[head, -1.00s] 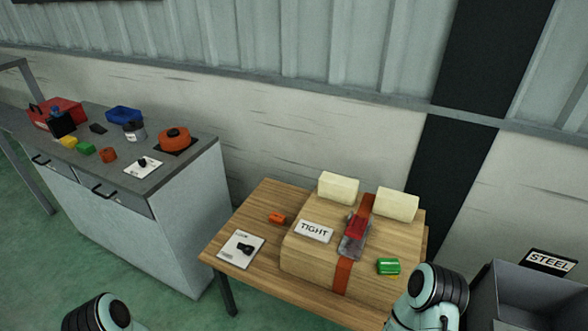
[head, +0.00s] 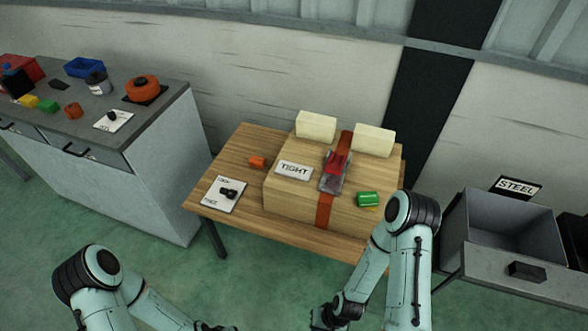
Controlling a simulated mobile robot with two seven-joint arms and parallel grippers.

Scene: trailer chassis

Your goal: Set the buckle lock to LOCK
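The buckle lock is a white plate (head: 213,193) with a black knob (head: 229,194), lying at the left front of the wooden table. The plate's far label is small and blurred, seemingly LOCK; the near label reads FREE. The knob lies sideways across the plate; which label it points to I cannot tell. A red buckle (head: 337,163) sits on an orange strap (head: 324,212) over a wooden block (head: 280,198). The dark end of my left arm (head: 215,327) and that of my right arm (head: 322,318) show at the bottom edge, short of the table; their fingers cannot be made out.
A TIGHT sign (head: 294,170), a green piece (head: 368,199) and two cream blocks (head: 316,126) (head: 373,140) are on the wooden block. An orange piece (head: 258,162) lies beside it. A grey workbench (head: 160,110) stands left, a STEEL bin (head: 500,258) right.

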